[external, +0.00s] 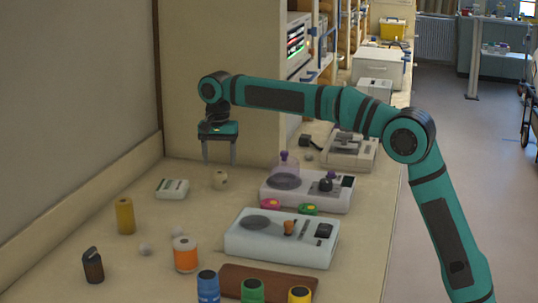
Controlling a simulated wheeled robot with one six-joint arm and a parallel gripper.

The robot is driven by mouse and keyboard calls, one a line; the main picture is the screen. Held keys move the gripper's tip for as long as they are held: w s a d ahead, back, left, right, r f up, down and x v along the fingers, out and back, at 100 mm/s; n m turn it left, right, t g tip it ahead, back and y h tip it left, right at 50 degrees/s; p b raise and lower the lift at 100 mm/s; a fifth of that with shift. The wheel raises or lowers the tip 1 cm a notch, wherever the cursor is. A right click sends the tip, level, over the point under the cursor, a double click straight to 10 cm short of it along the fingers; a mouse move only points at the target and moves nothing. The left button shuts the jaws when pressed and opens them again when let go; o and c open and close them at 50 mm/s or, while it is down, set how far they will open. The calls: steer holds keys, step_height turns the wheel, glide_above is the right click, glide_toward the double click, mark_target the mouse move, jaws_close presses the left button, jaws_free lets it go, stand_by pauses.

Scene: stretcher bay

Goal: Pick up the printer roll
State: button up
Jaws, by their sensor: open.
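A small cream roll with a dark spot on its face, which looks like the printer roll (220,181), lies on the counter towards the back, left of the white devices. My gripper (219,162) points down with its two fingers apart and nothing between them. In the picture it is just above the roll, with the fingertips apart from it. The exact height and depth between them are hard to tell from this one view.
A small white box (172,189) lies left of the roll. A yellow cylinder (125,216), an orange-banded jar (185,254) and a dark bottle (93,265) stand nearer the front.

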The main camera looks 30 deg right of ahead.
mark_target(219, 172)
steer(key=shift+f, duration=3.35)
steer(key=c, duration=1.1)
steer(key=shift+w+r, duration=0.1)
steer(key=shift+r, duration=0.1)
